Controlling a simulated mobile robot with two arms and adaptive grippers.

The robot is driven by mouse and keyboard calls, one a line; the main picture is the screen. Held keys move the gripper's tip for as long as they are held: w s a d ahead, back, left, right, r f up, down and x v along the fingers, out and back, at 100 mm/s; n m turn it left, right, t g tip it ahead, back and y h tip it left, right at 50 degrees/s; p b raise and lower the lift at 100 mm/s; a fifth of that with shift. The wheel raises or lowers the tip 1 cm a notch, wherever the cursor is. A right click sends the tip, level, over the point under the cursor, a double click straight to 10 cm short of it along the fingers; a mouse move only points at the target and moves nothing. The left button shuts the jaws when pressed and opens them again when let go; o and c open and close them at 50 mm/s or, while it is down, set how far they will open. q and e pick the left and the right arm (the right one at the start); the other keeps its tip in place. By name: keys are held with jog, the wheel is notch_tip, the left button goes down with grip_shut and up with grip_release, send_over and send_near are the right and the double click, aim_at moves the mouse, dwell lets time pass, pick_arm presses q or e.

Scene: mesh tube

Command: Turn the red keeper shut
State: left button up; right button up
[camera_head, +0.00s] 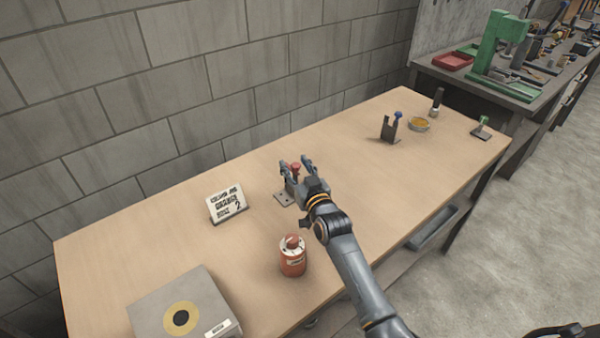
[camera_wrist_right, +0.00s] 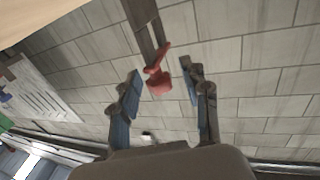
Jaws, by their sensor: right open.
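The red keeper (camera_head: 295,168) shows on top of a small fixture with a grey metal base plate (camera_head: 283,198), near the middle of the table. In the right wrist view the red keeper (camera_wrist_right: 157,82) sits at the end of a brown-grey bar. My right gripper (camera_head: 297,163) is open, with a finger on each side of the keeper. In the right wrist view the keeper lies between the fingertips (camera_wrist_right: 161,77), with gaps on both sides; I see no contact. The gripper and wrist hide part of the fixture. My left gripper is not in view.
A sign card (camera_head: 227,204) stands left of the fixture. A red-orange canister (camera_head: 292,262) stands in front, and a grey box (camera_head: 205,292) lies front left. A dark stand (camera_head: 389,131), an amber dish (camera_head: 419,126) and small items are at the right. A block wall runs behind.

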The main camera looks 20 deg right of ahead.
jog(key=s, duration=1.2)
jog(key=shift+d, duration=0.45)
jog(key=shift+f, duration=0.1)
